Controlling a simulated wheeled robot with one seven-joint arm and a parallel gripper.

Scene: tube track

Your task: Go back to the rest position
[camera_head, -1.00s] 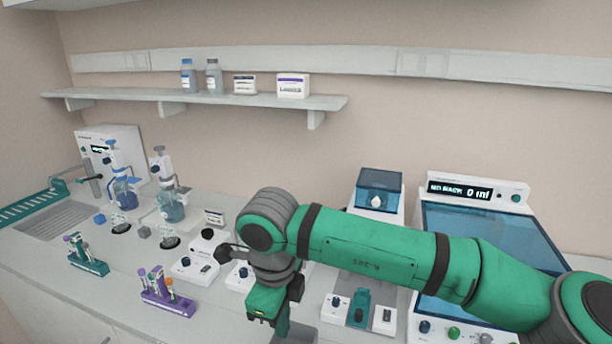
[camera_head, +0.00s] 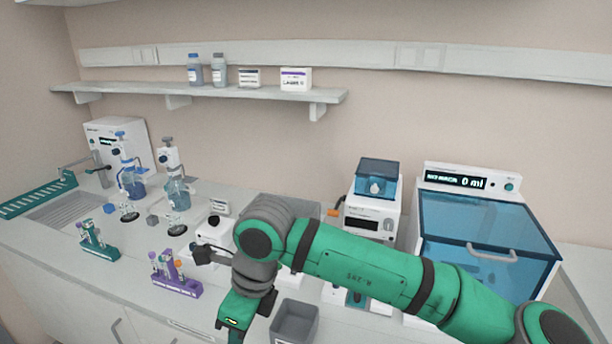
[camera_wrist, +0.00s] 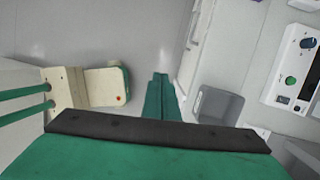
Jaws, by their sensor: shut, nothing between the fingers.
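My green arm crosses the right half of the head view and bends down at the wrist near the counter's front edge. My gripper's fingers are cut off below the picture in the head view. In the wrist view my gripper (camera_wrist: 161,82) points down past the counter front toward the grey floor. Its two green fingers are closed together with nothing between them.
A grey bin (camera_head: 295,322) stands at the counter front, close to my wrist; it also shows in the wrist view (camera_wrist: 218,106). A purple tube rack (camera_head: 178,287) and a green tube rack (camera_head: 100,250) stand left. A blue-lidded machine (camera_head: 485,240) is at right.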

